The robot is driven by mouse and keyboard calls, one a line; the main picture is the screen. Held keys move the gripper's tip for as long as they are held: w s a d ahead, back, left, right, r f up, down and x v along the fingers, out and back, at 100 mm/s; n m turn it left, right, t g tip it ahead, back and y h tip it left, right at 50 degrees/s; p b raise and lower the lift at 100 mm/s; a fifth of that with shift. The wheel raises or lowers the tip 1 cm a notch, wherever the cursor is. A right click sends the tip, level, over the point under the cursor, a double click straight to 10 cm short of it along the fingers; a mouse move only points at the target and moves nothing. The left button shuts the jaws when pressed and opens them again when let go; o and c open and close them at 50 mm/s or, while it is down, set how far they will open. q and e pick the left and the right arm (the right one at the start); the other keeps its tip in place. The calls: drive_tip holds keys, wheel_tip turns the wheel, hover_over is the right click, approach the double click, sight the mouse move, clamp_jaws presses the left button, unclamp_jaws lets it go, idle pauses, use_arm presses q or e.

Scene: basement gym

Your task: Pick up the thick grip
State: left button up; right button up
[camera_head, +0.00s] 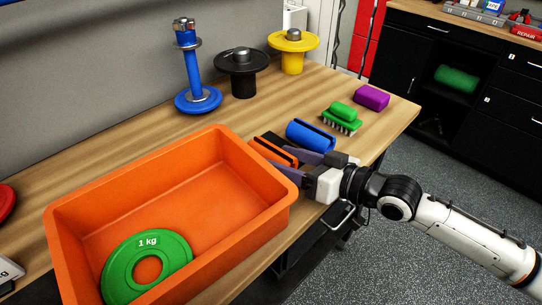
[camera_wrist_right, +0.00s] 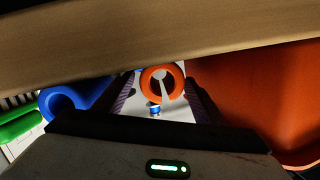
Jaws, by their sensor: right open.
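An orange thick grip (camera_head: 271,152), a hollow cylinder with a dark slit, lies on the wooden bench beside the orange bin. A blue grip (camera_head: 311,135) of similar shape lies just right of it. My right gripper (camera_head: 283,155) is open, its dark fingers reaching in at the orange grip and partly covering it. In the right wrist view the round end of the orange grip (camera_wrist_right: 148,84) shows between the two fingers (camera_wrist_right: 160,76). I cannot tell whether they touch it. The blue grip (camera_wrist_right: 62,103) is left of the fingers there. My left gripper is not in view.
The orange bin (camera_head: 65,218) holds a green 1 kg plate (camera_head: 118,275) and stands close to my right gripper. A green brush (camera_head: 340,120) and purple block (camera_head: 371,97) lie farther right. Blue (camera_head: 198,99), black (camera_head: 242,66) and yellow (camera_head: 293,45) stands line the back.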

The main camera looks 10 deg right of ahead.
drive_tip(key=c, duration=1.2)
drive_tip(key=shift+c, duration=0.4)
drive_tip(key=shift+r, duration=0.15)
